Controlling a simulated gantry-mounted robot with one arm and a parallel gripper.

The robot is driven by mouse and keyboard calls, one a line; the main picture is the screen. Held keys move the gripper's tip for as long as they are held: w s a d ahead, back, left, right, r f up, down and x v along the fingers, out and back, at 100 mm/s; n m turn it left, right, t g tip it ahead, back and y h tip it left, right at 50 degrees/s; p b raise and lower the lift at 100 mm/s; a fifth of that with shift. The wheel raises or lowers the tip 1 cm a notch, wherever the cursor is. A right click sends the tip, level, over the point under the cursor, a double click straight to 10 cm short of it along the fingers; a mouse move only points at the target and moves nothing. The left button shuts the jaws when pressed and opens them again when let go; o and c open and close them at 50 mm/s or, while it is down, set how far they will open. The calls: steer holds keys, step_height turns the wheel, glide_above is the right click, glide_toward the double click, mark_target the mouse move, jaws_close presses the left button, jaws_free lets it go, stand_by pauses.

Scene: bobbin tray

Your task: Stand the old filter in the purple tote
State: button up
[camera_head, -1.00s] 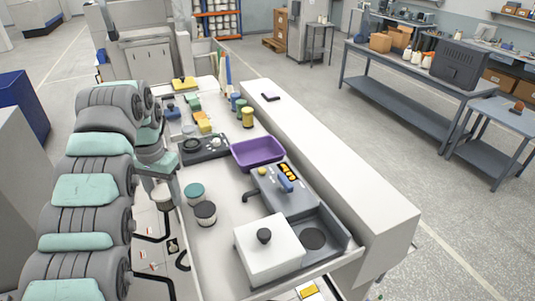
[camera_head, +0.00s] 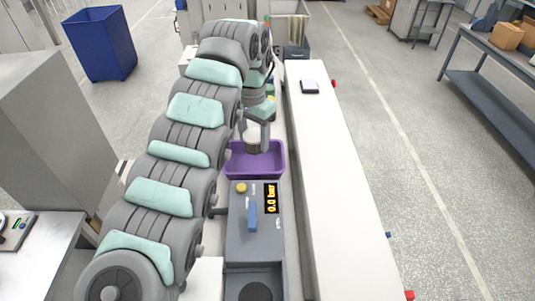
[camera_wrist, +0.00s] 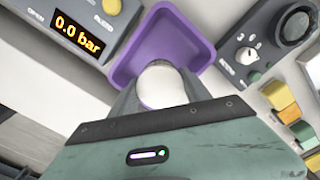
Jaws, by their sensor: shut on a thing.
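The purple tote (camera_head: 275,174) stands beyond the grey gauge unit in the head view; in the wrist view its wall (camera_wrist: 190,28) shows just beyond my fingers. My gripper (camera_wrist: 160,95) is shut on the old filter (camera_wrist: 162,88), a pale, round-ended piece between the two fingers. In the head view the filter (camera_head: 257,138) hangs about upright below my gripper, over the far part of the tote. Its lower end is hard to make out, so I cannot tell whether it touches the tote floor.
The grey gauge unit (camera_head: 238,222) with a blue handle and a "0.0 bar" display stands close in front of the tote. A dark control box with a knob (camera_wrist: 247,56) and yellow and green blocks (camera_wrist: 278,95) lie nearby. A long white ledge (camera_head: 325,150) runs along the right.

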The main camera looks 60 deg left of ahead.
mark_target(253, 135)
steer(key=f, duration=0.2)
steer(key=f+p, duration=0.1)
steer(key=f, duration=0.1)
steer(key=f+p, duration=0.1)
steer(key=f, duration=0.1)
steer(key=shift+s+d+f, duration=0.1)
steer(key=shift+s+f, duration=0.15)
steer(key=shift+f, duration=0.1)
steer(key=shift+w+f, duration=0.1)
steer(key=shift+f, duration=0.15)
steer(key=o, duration=1.5)
steer(key=shift+r, duration=0.1)
step_height(253, 135, up, 11)
steer(key=b, duration=0.3)
steer(key=shift+r, duration=0.6)
